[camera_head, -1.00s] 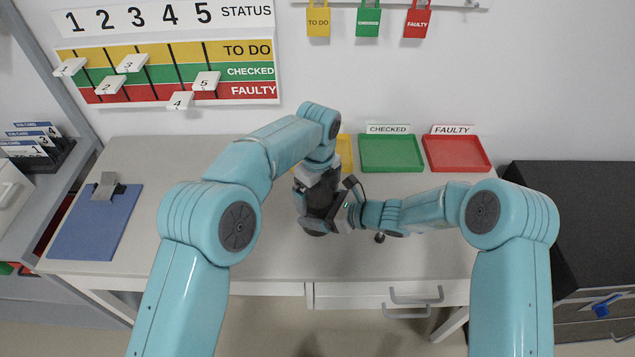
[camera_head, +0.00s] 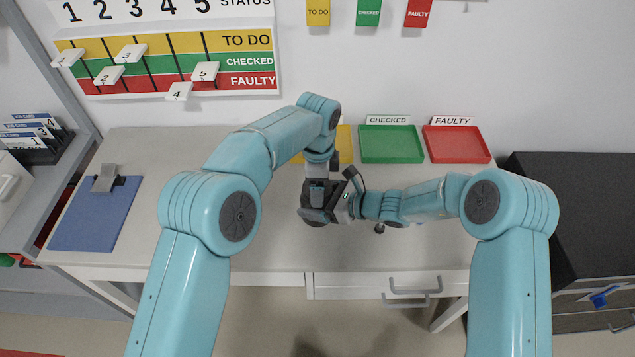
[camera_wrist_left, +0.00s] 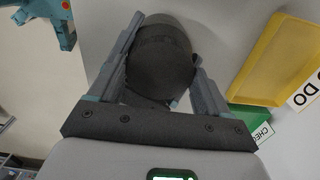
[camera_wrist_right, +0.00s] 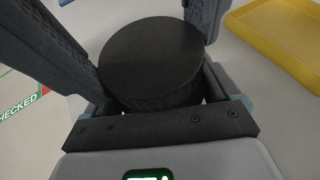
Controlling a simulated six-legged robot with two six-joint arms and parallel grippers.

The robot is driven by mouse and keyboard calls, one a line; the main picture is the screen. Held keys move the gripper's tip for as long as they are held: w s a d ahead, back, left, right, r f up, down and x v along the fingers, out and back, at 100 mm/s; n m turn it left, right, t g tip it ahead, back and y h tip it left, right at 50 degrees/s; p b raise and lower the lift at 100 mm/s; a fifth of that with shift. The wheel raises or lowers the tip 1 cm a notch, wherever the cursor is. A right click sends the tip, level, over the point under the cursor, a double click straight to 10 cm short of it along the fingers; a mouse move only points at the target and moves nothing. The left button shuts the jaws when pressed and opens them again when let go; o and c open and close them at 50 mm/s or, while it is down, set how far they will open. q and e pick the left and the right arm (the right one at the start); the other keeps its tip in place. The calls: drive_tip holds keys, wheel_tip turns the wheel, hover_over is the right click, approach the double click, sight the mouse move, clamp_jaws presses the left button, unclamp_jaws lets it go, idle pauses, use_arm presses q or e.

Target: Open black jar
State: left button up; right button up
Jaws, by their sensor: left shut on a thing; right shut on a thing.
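The black jar (camera_head: 311,219) is at the middle of the table, mostly hidden by my grippers in the head view. My left gripper (camera_head: 317,200) comes down from above and is shut on it. In the left wrist view the dark round jar (camera_wrist_left: 158,62) sits between the two fingers. My right gripper (camera_head: 338,206) comes in from the right, shut on the jar's side. The right wrist view shows a flat, round black piece (camera_wrist_right: 150,62) between its fingers; whether it is lid or base is unclear. I cannot tell whether lid and body are apart.
Behind stand a yellow tray (camera_head: 345,142), a green tray (camera_head: 391,145) and a red tray (camera_head: 457,145). A blue clipboard (camera_head: 96,214) lies at the table's left. A dark cabinet (camera_head: 570,215) stands right. The table's front centre is clear.

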use_arm(q)
drive_tip(key=shift+n, duration=0.8)
drive_tip(key=o, duration=1.1)
drive_tip(key=shift+s+r, duration=0.1)
drive_tip(key=shift+r, duration=2.45)
drive_tip(key=shift+c, duration=0.6)
wheel_tip(320, 180, up, 3)
drive_tip(key=shift+f+m, duration=0.15)
drive_tip(key=shift+m, duration=0.45)
wheel_tip(320, 180, down, 8)
drive_tip(key=shift+r, duration=0.1)
